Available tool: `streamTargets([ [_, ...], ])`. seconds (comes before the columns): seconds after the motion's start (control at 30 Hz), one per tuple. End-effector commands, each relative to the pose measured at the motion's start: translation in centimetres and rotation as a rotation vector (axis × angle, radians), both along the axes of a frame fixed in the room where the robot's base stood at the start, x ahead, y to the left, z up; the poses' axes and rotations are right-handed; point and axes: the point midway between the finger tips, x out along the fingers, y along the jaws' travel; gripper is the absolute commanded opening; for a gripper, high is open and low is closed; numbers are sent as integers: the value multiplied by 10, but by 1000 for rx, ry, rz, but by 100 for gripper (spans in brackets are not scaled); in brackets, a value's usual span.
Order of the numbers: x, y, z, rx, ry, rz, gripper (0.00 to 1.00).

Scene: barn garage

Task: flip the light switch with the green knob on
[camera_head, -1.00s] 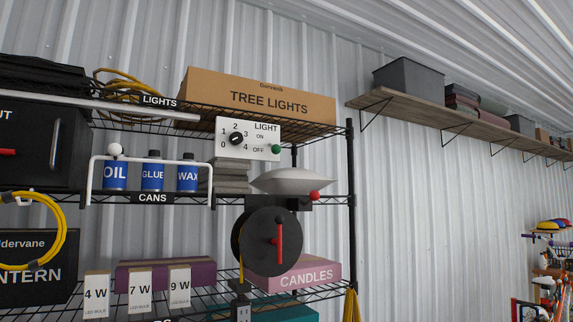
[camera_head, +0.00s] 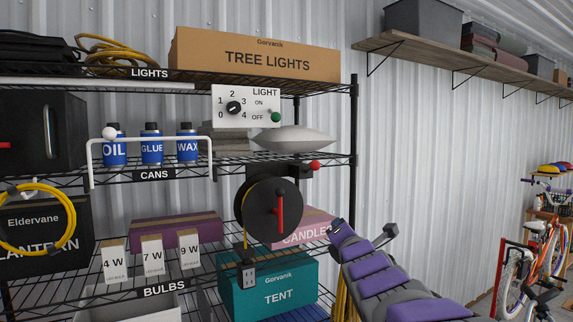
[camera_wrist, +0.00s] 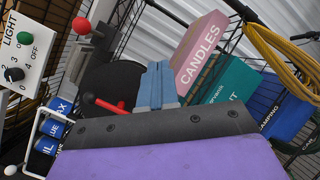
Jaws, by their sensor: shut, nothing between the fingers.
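The white LIGHT panel (camera_head: 256,107) hangs at the upper shelf below the tree lights box, with a black dial (camera_head: 233,107) numbered 0 to 4. The green knob (camera_head: 275,117) sits at its lower right, level with the OFF label. In the wrist view the panel (camera_wrist: 37,52) and green knob (camera_wrist: 24,38) are at the far left, turned sideways. My gripper (camera_wrist: 160,84) shows blue fingers, shut and empty, apart from the panel. In the head view my purple and grey arm reaches in from the lower right, below and right of the panel.
A black reel (camera_head: 262,209) with a red handle and a red ball knob (camera_head: 314,166) stand below the panel. The candles box (camera_head: 312,222) is partly behind my arm. The shelf's black post (camera_head: 353,130) is right of the panel. Open wall space lies further right.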

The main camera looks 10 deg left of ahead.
Motion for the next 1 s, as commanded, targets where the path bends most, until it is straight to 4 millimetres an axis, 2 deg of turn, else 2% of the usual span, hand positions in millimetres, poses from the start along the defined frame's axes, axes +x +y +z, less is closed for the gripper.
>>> streamTargets([
  [0.03,11,21,34,-110,-119,36,0],
  [0.1,16,45,68,-248,-284,64,0],
  [0.2,16,69,103,-394,-479,77,0],
  [0.3,12,82,125,-487,-618,71,0],
  [0.43,8,86,137,-538,-703,61,0],
  [0.63,7,85,138,-546,-714,59,0],
  [1.0,16,102,142,-549,-712,65,0],
])
